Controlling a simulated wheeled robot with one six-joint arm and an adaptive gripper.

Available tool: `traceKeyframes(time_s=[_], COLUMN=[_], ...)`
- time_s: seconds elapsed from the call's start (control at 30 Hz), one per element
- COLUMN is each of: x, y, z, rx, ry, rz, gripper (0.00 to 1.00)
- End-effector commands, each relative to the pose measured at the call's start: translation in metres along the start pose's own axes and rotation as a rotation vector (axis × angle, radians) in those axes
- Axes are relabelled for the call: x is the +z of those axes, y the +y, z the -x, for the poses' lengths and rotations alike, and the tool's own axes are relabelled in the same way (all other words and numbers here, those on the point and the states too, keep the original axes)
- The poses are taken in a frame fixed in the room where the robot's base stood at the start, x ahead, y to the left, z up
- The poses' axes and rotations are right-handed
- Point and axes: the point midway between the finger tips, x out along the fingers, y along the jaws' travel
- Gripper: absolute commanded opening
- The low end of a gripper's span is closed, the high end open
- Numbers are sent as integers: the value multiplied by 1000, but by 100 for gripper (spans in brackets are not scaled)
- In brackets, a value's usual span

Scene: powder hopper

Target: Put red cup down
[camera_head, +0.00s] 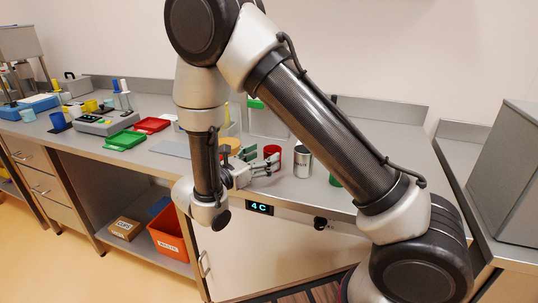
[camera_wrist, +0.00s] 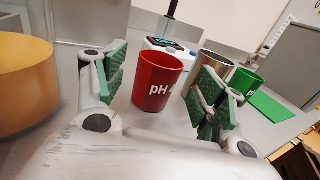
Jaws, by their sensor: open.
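The red cup (camera_wrist: 157,82), marked "pH", stands upright on the grey bench top between and beyond my open fingers in the wrist view. It also shows in the head view (camera_head: 272,152), just to the right of my gripper (camera_head: 262,166). My gripper (camera_wrist: 160,95) is open, with a green-padded finger on each side of the cup's picture position. I see a gap between each finger and the cup. The cup's far side is hidden.
A metal cup (camera_head: 302,161) stands right of the red cup, with a green cup (camera_wrist: 244,82) beyond it. A yellow-orange container (camera_wrist: 24,80) is close on the left. A white device with a display (camera_wrist: 172,46) stands behind. Red (camera_head: 152,125) and green (camera_head: 126,140) trays lie further left.

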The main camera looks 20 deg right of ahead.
Motion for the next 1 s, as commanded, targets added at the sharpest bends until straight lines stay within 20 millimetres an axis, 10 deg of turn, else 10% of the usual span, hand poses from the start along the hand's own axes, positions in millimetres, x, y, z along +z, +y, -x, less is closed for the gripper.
traceKeyframes(time_s=[0.3,0.6,0.83,1.0], x=[0,0,26,68], y=[1,0,-20,-77], z=[68,85,52,-6], rx=[4,-1,-135,-416], ry=[0,1,87,274], rz=[0,0,-84,-287], gripper=[70,70,70,70])
